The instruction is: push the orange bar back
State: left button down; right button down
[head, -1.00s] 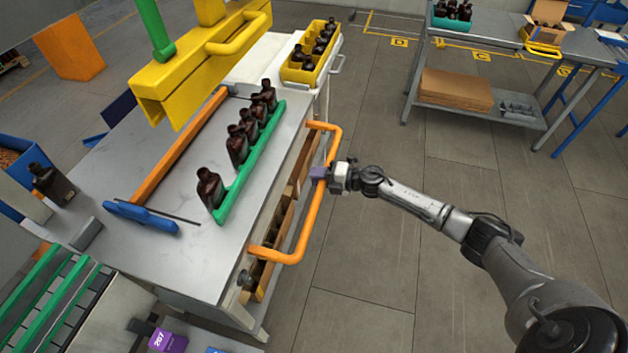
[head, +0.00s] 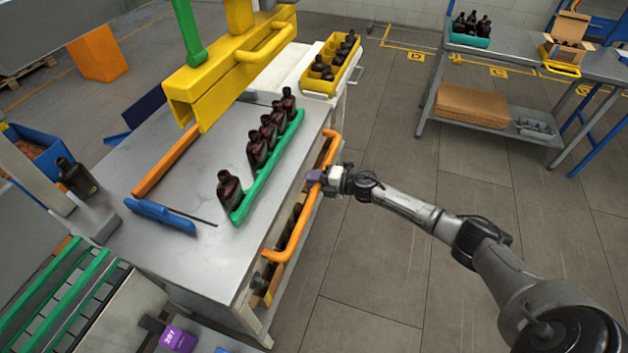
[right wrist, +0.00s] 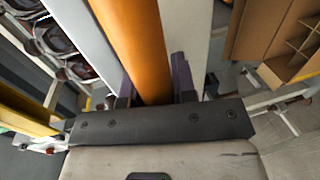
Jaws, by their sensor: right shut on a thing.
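The orange bar (head: 297,234) is a long handle with bent ends along the right side of the metal table (head: 185,262). It sits close to the table's edge. My right gripper (head: 315,177) is shut on the bar's middle-to-far part, coming from the aisle side. In the right wrist view the orange bar (right wrist: 135,45) runs between the two dark fingers of my right gripper (right wrist: 153,88). My left gripper is not in view.
Several amber bottles (head: 257,150) stand along a green strip (head: 265,172) on the table. An orange rail (head: 180,158) and a blue handle (head: 160,214) lie further left. A yellow beam (head: 225,75) hangs above. The floor (head: 400,260) at right is clear.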

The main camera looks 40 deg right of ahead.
jog(key=shift+f, duration=0.1)
jog(key=c, duration=1.3)
grip_release()
jog(key=shift+w, duration=0.1)
jog(key=shift+o, duration=0.9)
jog(key=shift+w+a, duration=0.15)
jog(key=shift+o, duration=0.9)
